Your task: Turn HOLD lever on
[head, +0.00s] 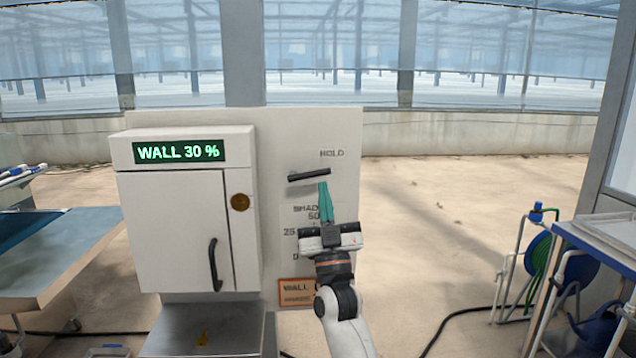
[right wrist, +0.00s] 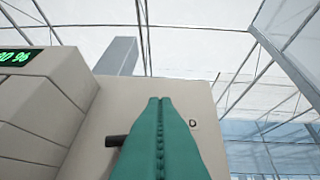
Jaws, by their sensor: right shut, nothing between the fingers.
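The HOLD lever (head: 309,175) is a dark bar on the pale panel (head: 346,130), below the printed word HOLD. It lies nearly level, with its right end slightly higher. My right gripper (head: 323,184) has teal fingers, shut and empty, pointing up just below the lever's right end. I cannot tell whether the fingertips touch it. In the right wrist view the shut fingers (right wrist: 160,100) cover most of the lever, and only its dark left end (right wrist: 116,141) shows. My left gripper is not in view.
A white cabinet (head: 170,230) with a "WALL 30 %" display (head: 178,152), a round brass piece (head: 240,202) and a dark handle (head: 215,265) stands left of the lever. A bench (head: 50,250) is at far left. A hose reel (head: 560,260) and table are at right. Open floor lies between.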

